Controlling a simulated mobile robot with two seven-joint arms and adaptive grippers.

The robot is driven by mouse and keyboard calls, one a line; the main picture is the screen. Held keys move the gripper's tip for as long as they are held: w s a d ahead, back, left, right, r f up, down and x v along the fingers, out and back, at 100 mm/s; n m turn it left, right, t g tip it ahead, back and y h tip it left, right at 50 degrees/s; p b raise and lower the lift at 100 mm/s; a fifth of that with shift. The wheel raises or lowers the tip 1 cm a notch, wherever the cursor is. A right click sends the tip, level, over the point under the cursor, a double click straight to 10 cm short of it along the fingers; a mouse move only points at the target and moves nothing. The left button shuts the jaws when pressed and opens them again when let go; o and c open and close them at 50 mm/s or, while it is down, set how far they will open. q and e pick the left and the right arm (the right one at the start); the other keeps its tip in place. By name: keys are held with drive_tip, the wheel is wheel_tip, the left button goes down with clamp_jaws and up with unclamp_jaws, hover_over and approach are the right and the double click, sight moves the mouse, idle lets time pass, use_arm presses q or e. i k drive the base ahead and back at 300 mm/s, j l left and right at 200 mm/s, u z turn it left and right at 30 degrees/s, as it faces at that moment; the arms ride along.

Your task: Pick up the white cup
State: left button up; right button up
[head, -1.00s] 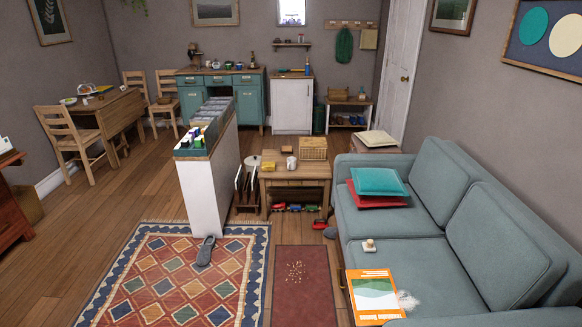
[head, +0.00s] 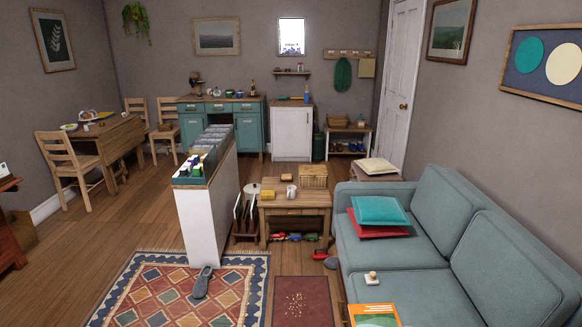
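A small white cup (head: 291,192) stands on the low wooden table (head: 294,203) near the middle of the head view. It sits between a yellow item (head: 268,194) on its left and a slatted wooden box (head: 313,177) on its right. It is small in view, so its handle is hard to make out. Neither of my grippers is in view.
A white divider (head: 207,220) with a filled top stands left of the table. The grey-blue sofa (head: 412,257) is on the right. A shoe (head: 202,282) lies on the patterned rug (head: 165,295). Toy vehicles (head: 293,237) lie under the table. Bare floor is at left.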

sight(291, 193)
drive_tip(key=i, duration=4.05)
